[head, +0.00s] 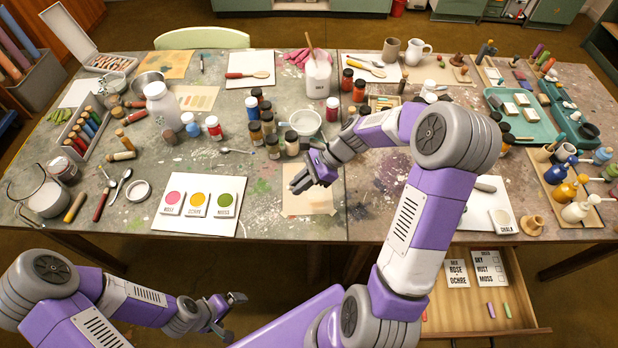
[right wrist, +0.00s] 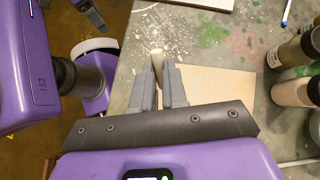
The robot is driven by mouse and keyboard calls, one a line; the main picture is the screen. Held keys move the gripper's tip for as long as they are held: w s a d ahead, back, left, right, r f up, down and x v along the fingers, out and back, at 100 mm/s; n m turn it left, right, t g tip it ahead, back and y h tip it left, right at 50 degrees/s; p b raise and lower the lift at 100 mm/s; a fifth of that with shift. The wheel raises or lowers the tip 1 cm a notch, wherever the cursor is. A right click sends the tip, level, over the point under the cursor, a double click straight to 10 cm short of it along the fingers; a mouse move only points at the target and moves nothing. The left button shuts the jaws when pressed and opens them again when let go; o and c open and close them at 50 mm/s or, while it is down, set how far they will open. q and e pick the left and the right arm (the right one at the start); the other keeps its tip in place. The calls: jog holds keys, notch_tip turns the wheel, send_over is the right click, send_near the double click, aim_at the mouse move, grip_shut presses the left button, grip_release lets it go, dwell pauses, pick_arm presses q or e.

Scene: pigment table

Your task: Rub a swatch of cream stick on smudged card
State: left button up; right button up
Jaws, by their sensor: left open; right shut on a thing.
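My right gripper (head: 300,185) is over the tan card (head: 318,205) near the table's front edge. In the right wrist view the right gripper (right wrist: 160,75) is shut on a pale cream stick (right wrist: 157,57), whose end sticks out past the fingertips. In that view the card (right wrist: 222,92) lies beneath and to the right of the fingers. I cannot tell whether the stick touches it, and no clear swatch shows on its visible part. In the head view I cannot make out the stick. My left gripper (head: 228,312) is open and empty, in front of the table.
A white card with pink, yellow and green swatches (head: 200,222) lies left of the tan card. Paint jars (head: 272,146) and a white bowl (head: 304,123) stand behind it. An open drawer (head: 478,318) with cards juts out at the front right.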

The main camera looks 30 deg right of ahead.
jog(key=d+f+m+t+b, duration=0.1)
jog(key=b, duration=0.1)
jog(key=w+d+f+m+t+b, duration=0.1)
jog(key=f+b, duration=0.1)
jog(key=d+f+m+t+b, duration=0.1)
jog(key=f+m+b, duration=0.1)
jog(key=shift+w+d+f+t+b, duration=0.2)
jog(key=shift+d+t+b, duration=0.1)
jog(key=shift+t, duration=0.1)
jog(key=shift+f+b, duration=0.35)
jog(key=shift+f, duration=0.4)
